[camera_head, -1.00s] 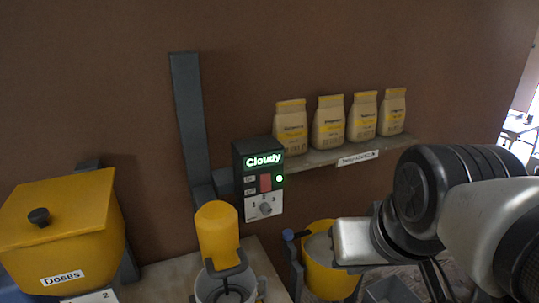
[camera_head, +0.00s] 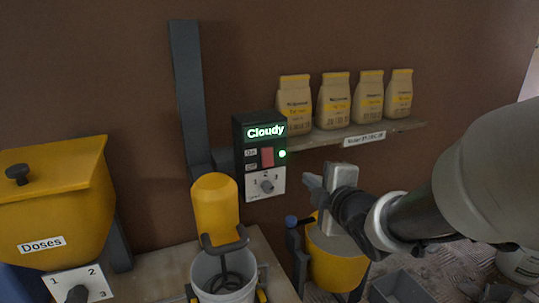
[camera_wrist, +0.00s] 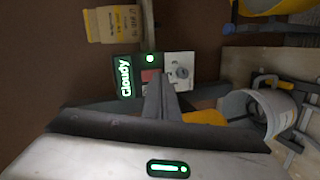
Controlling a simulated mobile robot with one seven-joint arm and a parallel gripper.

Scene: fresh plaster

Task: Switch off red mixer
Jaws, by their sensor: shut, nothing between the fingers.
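A dark control box (camera_head: 241,138) with a lit "Cloudy" display hangs on the brown wall. A yellow mixer (camera_head: 215,205) stands below the box over a whitish bucket (camera_head: 222,275); I see no red mixer body. My gripper (camera_head: 311,182) is shut and empty, right of the dial and apart from the box. In the wrist view my fingers (camera_wrist: 161,90) partly overlap the red switch (camera_wrist: 150,76).
A shelf (camera_head: 355,138) with several paper bags is right of the box, above my gripper. A yellow bucket (camera_head: 336,268) is beneath my gripper. A yellow "Doses" container (camera_head: 60,205) stands at left. A grey upright bar (camera_head: 190,90) is left of the box.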

